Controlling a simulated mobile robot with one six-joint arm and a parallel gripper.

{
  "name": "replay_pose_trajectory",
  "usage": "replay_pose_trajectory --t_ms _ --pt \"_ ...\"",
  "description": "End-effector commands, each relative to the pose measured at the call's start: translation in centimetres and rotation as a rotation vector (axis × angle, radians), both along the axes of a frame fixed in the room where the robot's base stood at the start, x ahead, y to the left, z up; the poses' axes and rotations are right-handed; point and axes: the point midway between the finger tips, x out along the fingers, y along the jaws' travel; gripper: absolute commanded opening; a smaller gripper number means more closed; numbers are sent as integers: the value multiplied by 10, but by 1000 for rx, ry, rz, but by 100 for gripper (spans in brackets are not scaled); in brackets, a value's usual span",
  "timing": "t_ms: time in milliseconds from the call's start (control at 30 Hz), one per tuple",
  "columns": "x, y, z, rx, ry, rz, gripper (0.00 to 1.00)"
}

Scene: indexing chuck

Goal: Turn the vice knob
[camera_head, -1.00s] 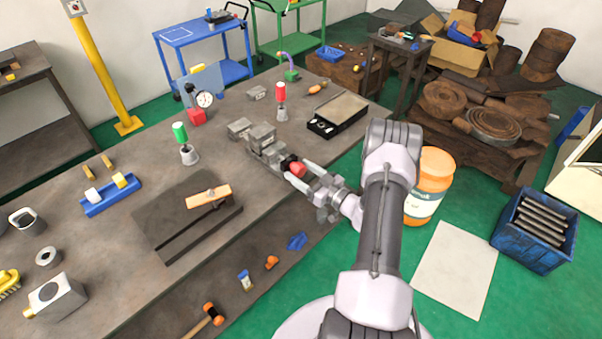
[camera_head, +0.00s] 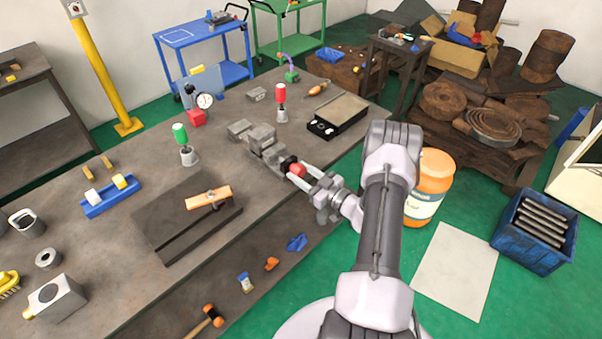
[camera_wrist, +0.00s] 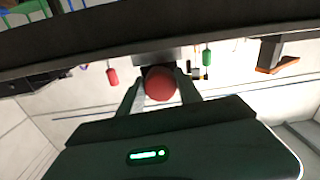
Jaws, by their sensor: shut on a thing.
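The grey vice (camera_head: 262,145) sits on the workbench near its front right edge. Its red knob (camera_head: 297,171) faces my arm at the near end. My gripper (camera_head: 302,172) reaches in from the right and its fingers are closed on the knob, one on each side. In the wrist view the round red knob (camera_wrist: 160,84) sits between the two pale fingertips (camera_wrist: 160,90), with the grey vice body (camera_wrist: 158,56) behind it. The knob's shaft is hidden.
An orange jar (camera_head: 432,172) stands on the floor beside my arm.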

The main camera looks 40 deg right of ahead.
Motion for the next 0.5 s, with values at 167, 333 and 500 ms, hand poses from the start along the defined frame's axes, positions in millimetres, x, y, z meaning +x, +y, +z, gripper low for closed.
replay_pose_trajectory --t_ms 167,333,500 --pt "0 0 0 -150 -11 0 1" --pt "0 0 0 -311 -23 1 1" --pt "0 0 0 -474 -36 2 1"
